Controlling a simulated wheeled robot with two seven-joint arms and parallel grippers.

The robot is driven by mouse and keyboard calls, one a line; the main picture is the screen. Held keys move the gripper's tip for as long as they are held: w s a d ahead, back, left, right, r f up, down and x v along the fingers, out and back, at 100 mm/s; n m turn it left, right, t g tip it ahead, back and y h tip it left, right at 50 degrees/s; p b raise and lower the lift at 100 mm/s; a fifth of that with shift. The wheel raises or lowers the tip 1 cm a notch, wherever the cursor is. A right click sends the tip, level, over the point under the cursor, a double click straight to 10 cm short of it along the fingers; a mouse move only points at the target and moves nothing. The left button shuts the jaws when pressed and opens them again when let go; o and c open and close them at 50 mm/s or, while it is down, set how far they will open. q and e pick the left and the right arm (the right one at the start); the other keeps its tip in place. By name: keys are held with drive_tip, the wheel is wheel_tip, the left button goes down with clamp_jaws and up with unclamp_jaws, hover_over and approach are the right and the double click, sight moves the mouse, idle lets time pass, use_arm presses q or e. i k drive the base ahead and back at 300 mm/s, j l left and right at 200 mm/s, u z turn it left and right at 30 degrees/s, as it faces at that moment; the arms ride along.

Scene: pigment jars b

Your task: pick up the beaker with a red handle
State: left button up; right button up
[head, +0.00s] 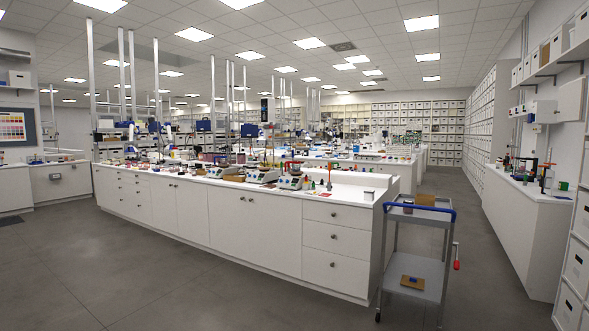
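I cannot make out a beaker with a red handle; the items on the benches are too small to tell apart. Many small jars, bottles and instruments crowd the long white island bench (343,184). A small red-topped item (329,181) stands near its right end, but I cannot tell what it is. A red grip (457,264) hangs at the right side of a grey cart (419,270); it looks like part of the cart or something hung on it. Neither of my grippers is in view.
The cart with a blue rail (420,208) stands at the island's right end. A right wall bench (520,225) holds more small items. A left counter (62,180) stands by the wall. Grey floor (150,270) is clear in front and in the right aisle (465,215).

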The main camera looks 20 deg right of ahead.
sight(296, 164)
drive_tip(key=z, duration=0.25)
drive_tip(key=i+z, duration=0.1)
drive_tip(key=i, duration=0.55)
drive_tip(key=i+z, duration=0.15)
drive_tip(key=i, duration=0.45)
drive_tip(key=i+z, duration=0.1)
drive_tip(key=i, duration=0.55)
drive_tip(key=i+j+z, duration=0.1)
drive_tip(key=i, duration=0.5)
drive_tip(key=i+z, duration=0.15)
drive_tip(key=i, duration=1.4)
drive_tip(key=i+z, duration=0.15)
drive_tip(key=i, duration=1.35)
